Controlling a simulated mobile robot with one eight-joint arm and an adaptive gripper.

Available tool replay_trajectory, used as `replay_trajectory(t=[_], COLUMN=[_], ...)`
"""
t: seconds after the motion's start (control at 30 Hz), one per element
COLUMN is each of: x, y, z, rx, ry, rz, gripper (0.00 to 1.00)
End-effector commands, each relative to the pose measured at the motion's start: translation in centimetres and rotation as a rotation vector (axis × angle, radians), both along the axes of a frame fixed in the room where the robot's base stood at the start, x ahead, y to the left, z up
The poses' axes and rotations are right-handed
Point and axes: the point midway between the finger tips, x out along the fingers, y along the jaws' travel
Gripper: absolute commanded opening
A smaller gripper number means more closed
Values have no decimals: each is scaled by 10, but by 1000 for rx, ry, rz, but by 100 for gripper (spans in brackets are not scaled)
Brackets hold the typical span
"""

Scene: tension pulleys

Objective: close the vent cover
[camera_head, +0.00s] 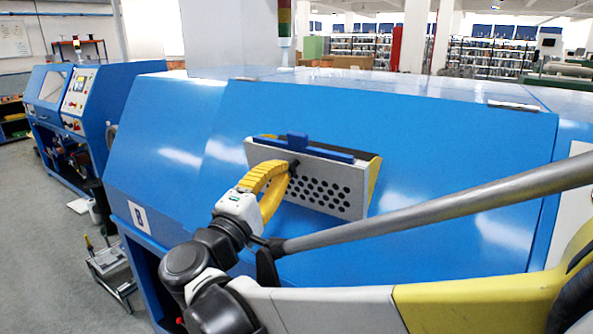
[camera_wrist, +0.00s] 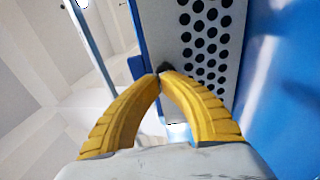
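The vent cover (camera_head: 335,186) is a pale grey panel with rows of dark round holes, on the sloping blue machine front. It is open: its upper edge stands out from the machine, with a dark gap and a yellow side piece (camera_head: 374,172) behind it. A blue strip with a tab (camera_head: 297,141) runs along the top. My gripper (camera_head: 292,168), with yellow ribbed fingers, is at the cover's upper left part. In the wrist view, the fingertips (camera_wrist: 161,73) meet beside the perforated panel (camera_wrist: 205,50). The fingers look shut with nothing visible between them; exact contact is unclear.
The blue machine housing (camera_head: 460,130) spreads around the cover, with a flat top behind. My arm crosses the lower right in front of it. A small cart (camera_head: 110,265) stands on the floor at left, near another blue machine (camera_head: 48,85).

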Motion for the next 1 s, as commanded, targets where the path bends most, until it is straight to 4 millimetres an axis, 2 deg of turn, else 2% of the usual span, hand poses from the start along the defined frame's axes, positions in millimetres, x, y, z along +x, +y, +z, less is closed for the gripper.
replay_trajectory(t=[0.57, 1.0], x=[10, 34], y=[-6, -20], z=[13, 32], rx=[47, 154], ry=[79, 259], rz=[0, -2], gripper=[0, 0])
